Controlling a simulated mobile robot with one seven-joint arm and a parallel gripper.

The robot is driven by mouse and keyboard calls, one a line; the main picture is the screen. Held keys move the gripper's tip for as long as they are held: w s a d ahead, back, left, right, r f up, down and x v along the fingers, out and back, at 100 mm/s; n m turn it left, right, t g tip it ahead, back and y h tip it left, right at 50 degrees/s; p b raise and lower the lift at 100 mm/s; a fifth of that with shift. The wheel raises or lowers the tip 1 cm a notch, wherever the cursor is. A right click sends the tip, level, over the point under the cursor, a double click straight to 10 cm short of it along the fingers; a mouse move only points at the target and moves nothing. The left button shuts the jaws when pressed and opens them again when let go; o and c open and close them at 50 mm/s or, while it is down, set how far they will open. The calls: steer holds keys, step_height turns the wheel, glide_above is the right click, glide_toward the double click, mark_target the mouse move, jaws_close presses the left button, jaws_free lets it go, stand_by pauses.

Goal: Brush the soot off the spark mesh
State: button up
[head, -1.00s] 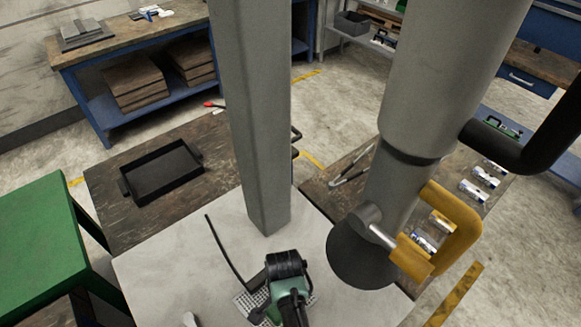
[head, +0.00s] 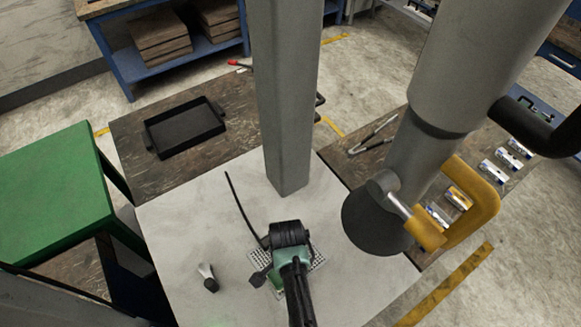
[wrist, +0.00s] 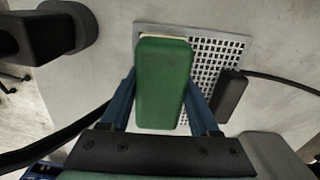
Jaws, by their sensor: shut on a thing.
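A green block, seemingly the brush (wrist: 163,85), is gripped between the blue fingers of my gripper (wrist: 162,100) in the wrist view. A pale strip shows along its far edge. The spark mesh (wrist: 218,50) is a light perforated plate lying flat on the grey tabletop. The block overlaps the mesh's left part in the wrist view and hides some of it. I cannot tell whether they touch, and soot is not clear. In the head view my arm covers much of the mesh (head: 318,255).
A dark block with a black cable (wrist: 230,96) lies at the mesh's right in the wrist view. A small silver-and-black item (head: 208,278) is on the tabletop. A grey post (head: 285,120) and a large grey duct with a yellow clamp (head: 470,205) stand close by. A black tray (head: 185,128) lies behind.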

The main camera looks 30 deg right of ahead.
step_height(320, 180, up, 3)
steer(key=p, duration=0.2)
steer(key=shift+f+p, duration=0.2)
steer(key=shift+p, duration=0.1)
steer(key=shift+r, duration=1.25)
steer(key=shift+w+f, duration=0.1)
steer(key=shift+w+f+b, duration=0.1)
steer(key=shift+w+b, duration=0.25)
steer(key=shift+w+f+b, duration=0.15)
steer(key=shift+w+b, duration=0.95)
steer(key=shift+b, duration=0.15)
steer(key=shift+w+a+b, duration=0.15)
steer(key=shift+w+b, duration=0.4)
steer(key=shift+w, duration=0.05)
steer(key=shift+f+b, duration=1.8)
steer(key=shift+b, duration=0.25)
